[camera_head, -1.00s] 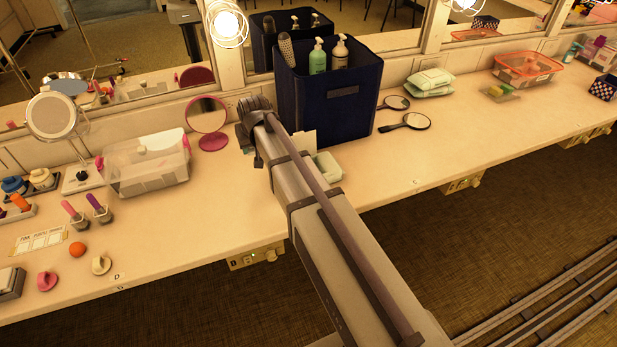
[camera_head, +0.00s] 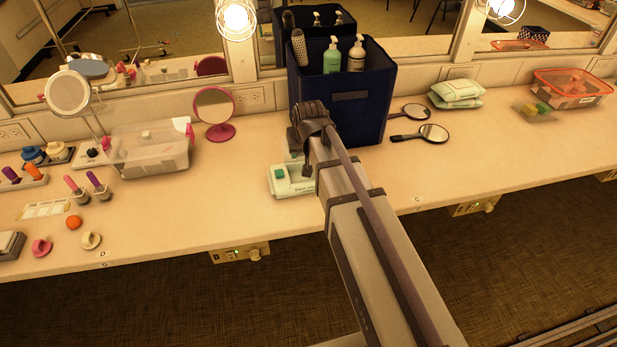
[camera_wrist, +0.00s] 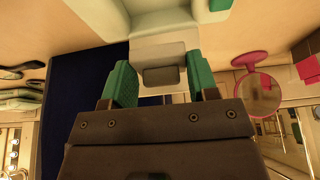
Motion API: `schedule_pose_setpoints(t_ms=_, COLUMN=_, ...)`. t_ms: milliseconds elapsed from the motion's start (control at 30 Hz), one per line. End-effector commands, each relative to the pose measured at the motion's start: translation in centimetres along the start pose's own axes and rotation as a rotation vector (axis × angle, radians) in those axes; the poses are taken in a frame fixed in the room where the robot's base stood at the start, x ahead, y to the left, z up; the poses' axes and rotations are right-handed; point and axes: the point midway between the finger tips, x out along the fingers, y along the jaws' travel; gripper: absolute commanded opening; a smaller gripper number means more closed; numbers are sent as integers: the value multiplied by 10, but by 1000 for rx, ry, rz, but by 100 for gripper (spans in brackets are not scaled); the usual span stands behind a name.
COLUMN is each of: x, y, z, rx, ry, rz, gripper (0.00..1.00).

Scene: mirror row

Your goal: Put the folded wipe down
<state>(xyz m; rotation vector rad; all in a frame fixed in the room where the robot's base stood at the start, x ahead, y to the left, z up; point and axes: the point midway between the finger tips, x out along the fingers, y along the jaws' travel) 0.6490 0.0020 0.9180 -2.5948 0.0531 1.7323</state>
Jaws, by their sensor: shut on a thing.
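My gripper (camera_wrist: 160,82) is shut on a pale grey-white folded piece, the wipe (camera_wrist: 158,50), between its green finger pads in the wrist view. In the head view my wrist mostly hides the gripper and the wipe, which are beside the navy bin. A pale green and white pack (camera_head: 300,188) with a green block (camera_head: 280,174) on it lies on the counter just below my wrist. The pack also shows at the top of the wrist view (camera_wrist: 160,8). I cannot tell whether the wipe touches the pack or counter.
The navy bin (camera_head: 345,108) with bottles stands close by my wrist. A pink round mirror (camera_head: 214,108) and a clear drawer box (camera_head: 150,152) are to the left. Hand mirrors (camera_head: 432,132) lie to the right.

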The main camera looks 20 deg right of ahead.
Motion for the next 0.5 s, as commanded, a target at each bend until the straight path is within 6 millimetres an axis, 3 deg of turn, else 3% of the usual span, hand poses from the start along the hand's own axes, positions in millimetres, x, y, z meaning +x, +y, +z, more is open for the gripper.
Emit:
schedule_pose_setpoints(t_ms=200, x=54, y=0, z=22, rx=0, ry=0, rz=0, gripper=35)
schedule_pose_setpoints(t_ms=400, x=60, y=0, z=24, rx=0, ry=0, rz=0, gripper=35)
schedule_pose_setpoints(t_ms=500, x=77, y=0, z=31, rx=0, ry=0, rz=0, gripper=35)
